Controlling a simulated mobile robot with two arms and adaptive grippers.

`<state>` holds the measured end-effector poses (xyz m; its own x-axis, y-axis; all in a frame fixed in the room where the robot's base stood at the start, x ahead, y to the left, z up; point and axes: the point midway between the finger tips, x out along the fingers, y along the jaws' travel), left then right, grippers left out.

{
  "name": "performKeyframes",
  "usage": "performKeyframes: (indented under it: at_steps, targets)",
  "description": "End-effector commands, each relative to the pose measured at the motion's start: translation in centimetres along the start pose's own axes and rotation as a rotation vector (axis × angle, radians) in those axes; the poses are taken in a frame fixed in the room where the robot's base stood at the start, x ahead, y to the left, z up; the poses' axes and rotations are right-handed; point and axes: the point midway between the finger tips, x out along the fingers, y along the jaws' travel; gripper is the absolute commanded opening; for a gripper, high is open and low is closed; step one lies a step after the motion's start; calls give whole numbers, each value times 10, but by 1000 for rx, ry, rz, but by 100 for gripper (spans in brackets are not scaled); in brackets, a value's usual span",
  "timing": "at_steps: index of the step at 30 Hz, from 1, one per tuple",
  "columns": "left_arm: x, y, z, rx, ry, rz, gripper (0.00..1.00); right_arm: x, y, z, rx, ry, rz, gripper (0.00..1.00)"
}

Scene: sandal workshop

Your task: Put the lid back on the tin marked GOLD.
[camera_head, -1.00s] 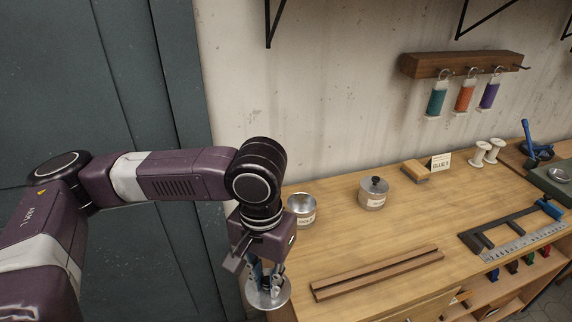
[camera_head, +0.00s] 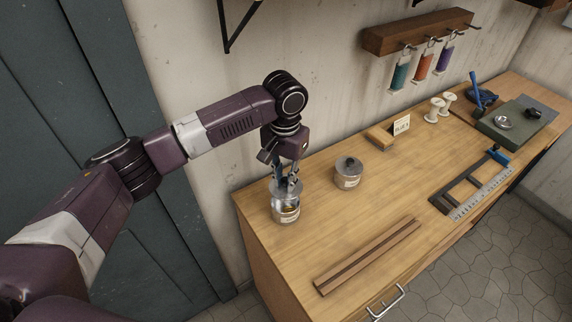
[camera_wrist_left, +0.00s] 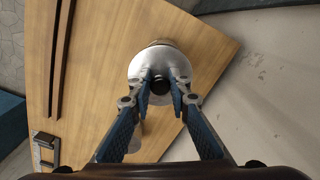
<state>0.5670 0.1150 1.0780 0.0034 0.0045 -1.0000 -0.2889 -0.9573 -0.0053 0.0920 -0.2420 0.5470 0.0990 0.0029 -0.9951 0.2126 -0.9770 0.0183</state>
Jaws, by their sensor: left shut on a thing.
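The open silver tin (camera_head: 286,214) stands near the left end of the bench. Its pale label is too small to read clearly, and something yellowish shows inside. My left gripper (camera_head: 287,184) points down over it, shut on the knob of a round silver lid (camera_head: 277,190). The lid is over the tin's back part; part of the opening still shows in front. I cannot tell whether they touch. In the left wrist view the lid (camera_wrist_left: 146,68) sits between the fingertips (camera_wrist_left: 160,88) and hides most of the tin. My right gripper is out of view.
A grooved wooden strip (camera_head: 368,257) lies in front. A wooden block (camera_head: 378,137), a card (camera_head: 401,125) and white spools (camera_head: 437,108) are farther back. Bare bench surrounds the tins.

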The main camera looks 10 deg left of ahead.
Motion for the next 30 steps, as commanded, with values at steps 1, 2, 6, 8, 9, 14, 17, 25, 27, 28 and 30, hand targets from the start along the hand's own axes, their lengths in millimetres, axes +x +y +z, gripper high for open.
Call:
performKeyframes:
  at_steps: [1,2,6,8,9,14,17,25,27,28,30]
  targets:
    - [-2,1,-3,8,-2,1,0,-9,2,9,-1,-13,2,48]
    - [0,1,-4,14,-2,0,0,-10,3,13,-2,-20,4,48]
    - [7,0,-6,24,0,-2,0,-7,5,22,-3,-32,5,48]
    - [9,0,-6,24,0,-2,0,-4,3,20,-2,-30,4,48]
    - [11,0,-6,24,1,-2,0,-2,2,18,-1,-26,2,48]
    - [20,0,-6,24,2,-2,0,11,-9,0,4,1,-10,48]
    - [28,0,-6,24,2,-2,0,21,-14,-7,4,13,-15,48]
    - [48,0,-6,24,2,-2,0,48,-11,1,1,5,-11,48]
    - [51,0,-6,23,0,-1,0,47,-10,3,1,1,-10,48]
    - [53,0,-5,23,-1,-1,0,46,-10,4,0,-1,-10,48]
    - [59,0,-6,23,0,-1,0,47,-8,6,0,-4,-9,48]
